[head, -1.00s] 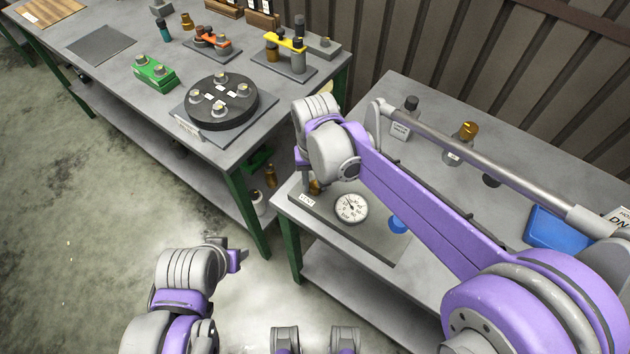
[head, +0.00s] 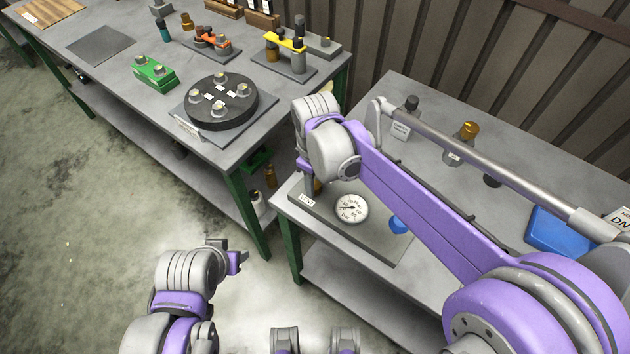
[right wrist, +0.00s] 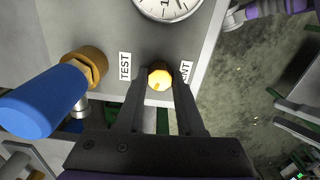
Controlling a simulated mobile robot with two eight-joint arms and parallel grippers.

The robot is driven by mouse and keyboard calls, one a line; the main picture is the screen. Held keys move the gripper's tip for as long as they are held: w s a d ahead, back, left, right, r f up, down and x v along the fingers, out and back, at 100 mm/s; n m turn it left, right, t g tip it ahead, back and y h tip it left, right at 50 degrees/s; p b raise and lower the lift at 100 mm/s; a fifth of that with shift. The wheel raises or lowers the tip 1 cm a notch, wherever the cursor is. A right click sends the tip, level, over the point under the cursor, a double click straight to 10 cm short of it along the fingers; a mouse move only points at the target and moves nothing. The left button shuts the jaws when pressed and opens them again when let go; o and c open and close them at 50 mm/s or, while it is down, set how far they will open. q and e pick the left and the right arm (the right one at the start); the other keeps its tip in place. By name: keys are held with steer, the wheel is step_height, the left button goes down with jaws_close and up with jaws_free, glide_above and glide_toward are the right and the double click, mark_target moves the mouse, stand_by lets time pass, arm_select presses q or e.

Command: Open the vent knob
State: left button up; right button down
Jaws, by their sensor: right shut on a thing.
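The vent knob (right wrist: 159,78) is a small yellow-brass knob on the grey panel, beside a label ending in "NT" that a finger partly covers. My right gripper (right wrist: 160,71) is shut on it, with one dark finger on each side. In the head view my right wrist hides most of the knob, above the "VENT" label (head: 307,200). The round white gauge (head: 352,208) sits on the same panel, and its lower part shows in the right wrist view (right wrist: 168,5). My left gripper (head: 238,262) is over the floor, away from the panel; its jaws are unclear.
In the right wrist view a blue handle (right wrist: 42,101) with a brass fitting (right wrist: 88,67) stands left of the "TEST" label (right wrist: 125,66). A blue tray (head: 556,228) lies on the right table. The left bench (head: 120,105) holds several fixtures.

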steer(key=shift+n, duration=0.8)
steer(key=c, duration=0.5)
jaws_free()
step_height(320, 180, up, 11)
steer(key=shift+f+p, duration=0.1)
steer(key=shift+p, duration=0.3)
